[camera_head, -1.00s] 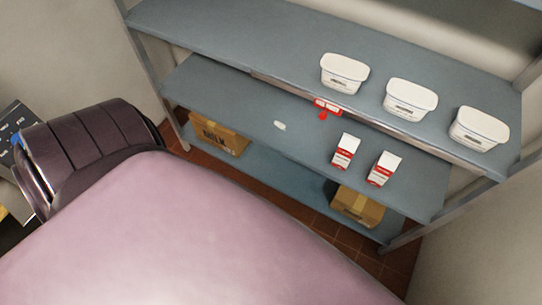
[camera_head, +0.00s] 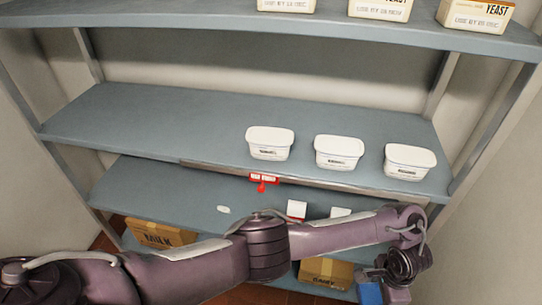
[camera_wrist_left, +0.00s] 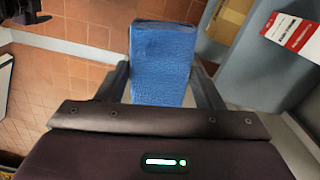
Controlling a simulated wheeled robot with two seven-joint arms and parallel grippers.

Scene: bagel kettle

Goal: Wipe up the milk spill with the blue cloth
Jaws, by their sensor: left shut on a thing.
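A small white patch (camera_head: 223,209), which looks like the milk spill, lies on the grey-blue shelf below the white tubs. The blue cloth (camera_wrist_left: 162,62) is a folded block between the fingers of my left gripper (camera_wrist_left: 163,85) in the left wrist view. In the head view my left arm reaches across to the right, and the blue cloth (camera_head: 370,291) shows at the lower right, apart from the patch and in front of the shelving. My left gripper is shut on the cloth; its fingertips are partly hidden by it. My right gripper is not in view.
Two red-and-white cartons (camera_head: 297,209) stand on the patch's shelf, partly behind my arm. Cardboard boxes (camera_head: 160,234) sit on the bottom shelf. Yeast boxes (camera_head: 475,16) stand up top.

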